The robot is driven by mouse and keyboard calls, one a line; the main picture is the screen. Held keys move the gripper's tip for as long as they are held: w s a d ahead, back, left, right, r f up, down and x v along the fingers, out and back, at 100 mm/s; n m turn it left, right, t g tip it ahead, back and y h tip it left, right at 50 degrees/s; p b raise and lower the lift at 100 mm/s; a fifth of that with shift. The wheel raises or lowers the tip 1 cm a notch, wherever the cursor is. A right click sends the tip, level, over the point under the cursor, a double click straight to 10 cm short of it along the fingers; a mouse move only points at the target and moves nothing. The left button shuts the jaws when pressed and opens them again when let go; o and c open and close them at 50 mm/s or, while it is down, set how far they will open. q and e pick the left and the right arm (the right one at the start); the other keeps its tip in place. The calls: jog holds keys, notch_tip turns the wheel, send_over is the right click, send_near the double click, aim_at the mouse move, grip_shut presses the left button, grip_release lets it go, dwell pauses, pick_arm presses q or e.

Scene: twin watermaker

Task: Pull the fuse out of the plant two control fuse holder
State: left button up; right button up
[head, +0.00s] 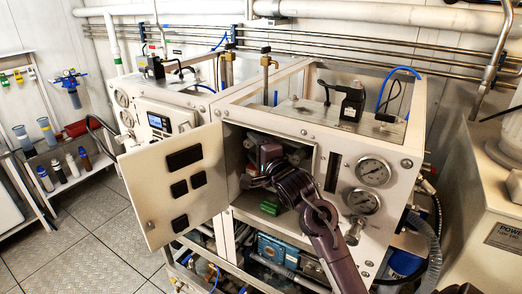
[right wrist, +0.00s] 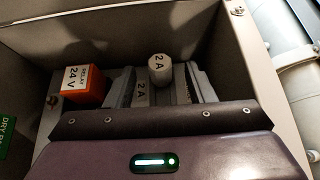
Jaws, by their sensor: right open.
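The fuse (right wrist: 160,68) is a pale round cap marked "2 A" in the right wrist view. It sits in a grey holder whose front also carries a "2 A" label (right wrist: 142,93). My right gripper (right wrist: 158,82) is open, with a grey finger on each side of the fuse; whether either finger touches it I cannot tell. In the head view my right gripper (head: 268,160) reaches into the open control box of the nearer unit, and its own wrist hides the fuse there. My left gripper is out of view.
An orange 24 V relay (right wrist: 84,85) stands left of the fuse. The box walls are close around the gripper. The open cabinet door (head: 150,205) swings out to the left. Pressure gauges (head: 373,171) are at the right.

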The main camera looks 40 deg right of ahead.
jog(key=shift+w, duration=0.4)
jog(key=shift+c, duration=0.3)
grip_shut()
jog(key=shift+s+a, duration=0.4)
jog(key=shift+a, duration=0.5)
jog(key=shift+s+a, duration=0.35)
jog(key=shift+a, duration=0.6)
jog(key=shift+s+a, duration=0.4)
jog(key=shift+a, duration=0.5)
